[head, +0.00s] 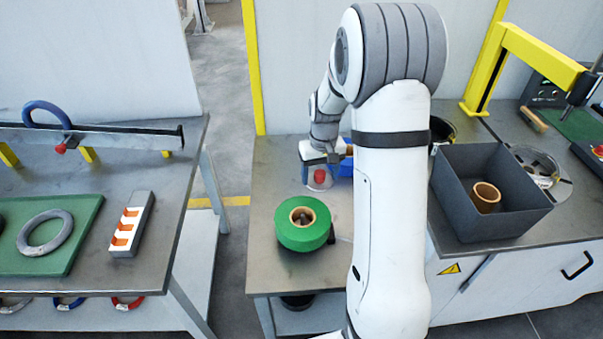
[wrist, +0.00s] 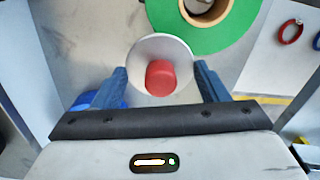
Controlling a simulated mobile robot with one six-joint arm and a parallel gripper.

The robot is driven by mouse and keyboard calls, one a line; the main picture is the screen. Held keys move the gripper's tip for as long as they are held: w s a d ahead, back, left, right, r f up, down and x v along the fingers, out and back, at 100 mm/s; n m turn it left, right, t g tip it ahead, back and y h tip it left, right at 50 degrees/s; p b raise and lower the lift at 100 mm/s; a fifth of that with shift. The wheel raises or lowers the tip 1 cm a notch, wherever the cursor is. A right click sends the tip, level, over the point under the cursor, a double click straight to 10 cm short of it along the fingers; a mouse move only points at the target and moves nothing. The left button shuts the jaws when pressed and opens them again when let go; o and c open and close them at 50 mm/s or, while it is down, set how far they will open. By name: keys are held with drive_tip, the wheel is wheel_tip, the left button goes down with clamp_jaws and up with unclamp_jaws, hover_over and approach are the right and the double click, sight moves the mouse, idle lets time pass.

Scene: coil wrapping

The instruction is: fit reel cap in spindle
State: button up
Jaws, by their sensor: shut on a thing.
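The reel cap (head: 319,184) is a pale disc with a red knob. In the wrist view the cap (wrist: 145,52) sits between the fingers of my gripper (wrist: 161,82), which is shut on the disc's edges. In the head view my gripper (head: 321,160) is over the back of the small middle table, behind the green reel (head: 290,238). The reel also shows at the top of the wrist view (wrist: 237,30). A dark spindle end (head: 304,216) shows inside the reel's tan core; the rest of it is hidden. The cap is apart from the reel.
A blue object (head: 346,166) is partly hidden behind my arm. A grey bin (head: 491,219) with a tan ring stands on the right bench. The left bench (head: 85,280) holds a green mat and a slotted block. The middle table's front left is clear.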

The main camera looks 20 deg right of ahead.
drive_tip(key=shift+d, duration=0.2)
drive_tip(key=shift+s+a+r, duration=0.15)
drive_tip(key=shift+r, duration=0.1)
drive_tip(key=s+a+r+m+p, duration=0.3)
drive_tip(key=s+a+p, duration=0.3)
drive_tip(key=p, duration=0.1)
drive_tip(key=shift+a+r, duration=0.25)
drive_tip(key=shift+a, duration=0.05)
drive_tip(key=b, duration=0.5)
hover_over(303, 215)
drive_tip(key=shift+f, duration=2.95)
drive_tip(key=shift+f+b, duration=1.5)
drive_tip(key=shift+f, duration=0.1)
